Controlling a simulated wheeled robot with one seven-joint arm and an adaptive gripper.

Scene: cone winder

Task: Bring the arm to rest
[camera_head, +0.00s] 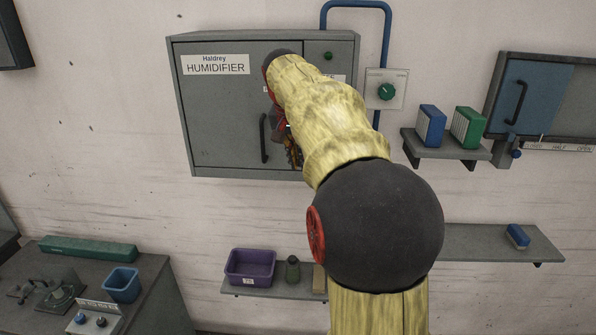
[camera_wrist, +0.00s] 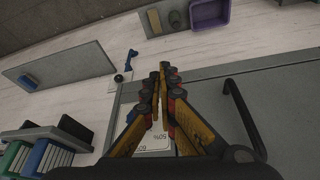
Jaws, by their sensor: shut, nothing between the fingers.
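My yellow and black arm reaches up across the middle of the head view, in front of the grey humidifier cabinet (camera_head: 225,110). My gripper (camera_head: 292,150) shows only in part there, beside the cabinet door's black handle (camera_head: 263,138), with the rest hidden behind the arm. In the wrist view my gripper (camera_wrist: 164,74) has its orange and black fingers together, with nothing between them. The cabinet's grey front (camera_wrist: 215,100) and its handle (camera_wrist: 245,115) lie beyond the fingers. I cannot tell whether the gripper touches the cabinet.
A green knob on a plate (camera_head: 386,91) and a blue pipe (camera_head: 387,40) are right of the cabinet. A small shelf (camera_head: 445,150) holds blue and green boxes. A bench (camera_head: 150,285) stands at lower left.

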